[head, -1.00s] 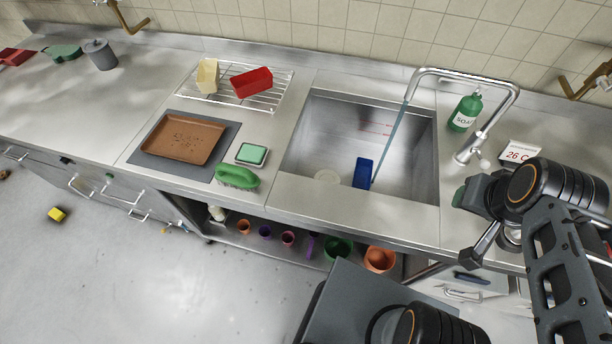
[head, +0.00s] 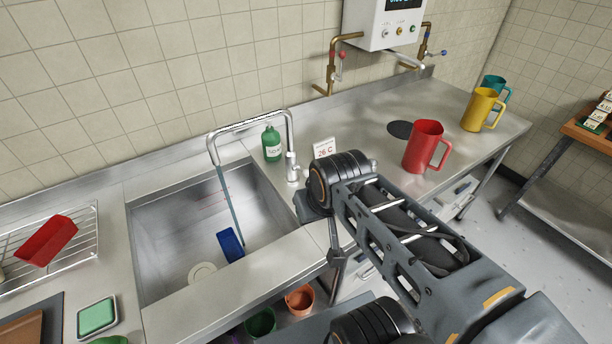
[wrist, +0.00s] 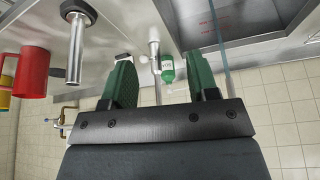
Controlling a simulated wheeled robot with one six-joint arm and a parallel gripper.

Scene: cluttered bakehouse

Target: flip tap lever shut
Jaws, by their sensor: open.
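The tap (head: 291,133) is a chrome tube that rises behind the sink's right side and bends over the basin. A thin bluish water stream (head: 229,203) runs from its spout into the sink (head: 165,225). A small handle at the tap's base is too small to read clearly. In the wrist view, seen upside down, the tap's pale column (wrist: 154,47) stands beyond and between my fingers. My gripper (wrist: 160,58) is open and empty, its two green fingers apart, not visibly touching the tap. In the head view its fingers are mostly hidden by my wrist.
A green soap bottle (head: 272,143) stands close behind the tap. A temperature sign (head: 324,149) is just right of it. A red mug (head: 425,146) stands further right. The wrist view shows a chrome post (wrist: 75,45) at left. A blue block (head: 231,244) lies in the sink.

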